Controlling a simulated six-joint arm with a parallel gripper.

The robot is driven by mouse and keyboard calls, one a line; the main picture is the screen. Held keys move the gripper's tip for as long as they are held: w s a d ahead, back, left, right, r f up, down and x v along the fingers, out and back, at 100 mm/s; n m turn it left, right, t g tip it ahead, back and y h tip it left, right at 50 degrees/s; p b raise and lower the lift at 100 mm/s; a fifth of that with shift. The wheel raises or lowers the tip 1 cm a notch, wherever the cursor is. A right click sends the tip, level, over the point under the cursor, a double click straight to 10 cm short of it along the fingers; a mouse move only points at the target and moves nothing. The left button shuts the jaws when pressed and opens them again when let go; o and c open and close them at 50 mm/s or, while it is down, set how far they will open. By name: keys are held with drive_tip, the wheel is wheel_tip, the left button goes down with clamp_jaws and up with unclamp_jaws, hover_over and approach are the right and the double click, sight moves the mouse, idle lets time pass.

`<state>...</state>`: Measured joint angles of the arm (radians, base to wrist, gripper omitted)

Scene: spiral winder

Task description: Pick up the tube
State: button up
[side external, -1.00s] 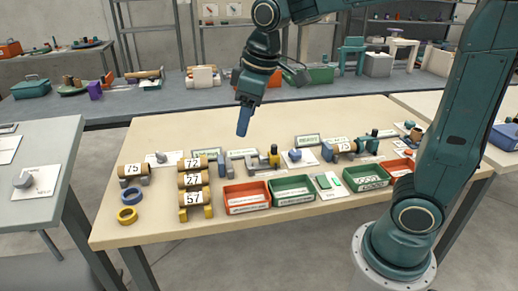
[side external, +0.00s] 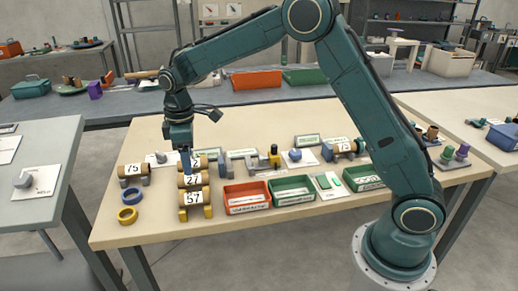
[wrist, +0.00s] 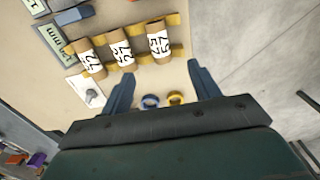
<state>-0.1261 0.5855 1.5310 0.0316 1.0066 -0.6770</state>
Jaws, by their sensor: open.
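Several brown cardboard tubes with white number labels lie on the table. Tubes 27 (side external: 193,180) and 57 (side external: 194,198) lie in a row with a third tube behind them, on yellow supports; my gripper partly hides that third label. In the wrist view this row shows at the top, with the tube labelled 57 (wrist: 158,40) on the right. Tube 75 (side external: 133,170) lies apart to the left on grey supports; I cannot make it out in the wrist view. My gripper (wrist: 160,68) is open and empty. In the side view my gripper (side external: 186,165) points down above the row's back end.
A blue ring (side external: 127,197) and a yellow ring (side external: 127,215) lie at the front left. A card with a grey knob (side external: 160,158) is behind the tubes. A red bin (side external: 246,197) and green bins (side external: 292,190) stand to the right.

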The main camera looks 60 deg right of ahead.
sight(193, 194)
drive_tip(key=shift+w+f, duration=0.15)
drive_tip(key=shift+f, duration=0.15)
drive_tip(key=shift+f, duration=0.1)
drive_tip(key=shift+f, duration=4.15)
drive_tip(key=shift+w+d+f, duration=0.1)
drive_tip(key=shift+f, duration=1.2)
drive_tip(key=shift+w+f, duration=0.1)
drive_tip(key=shift+f, duration=1.2)
drive_tip(key=c, duration=1)
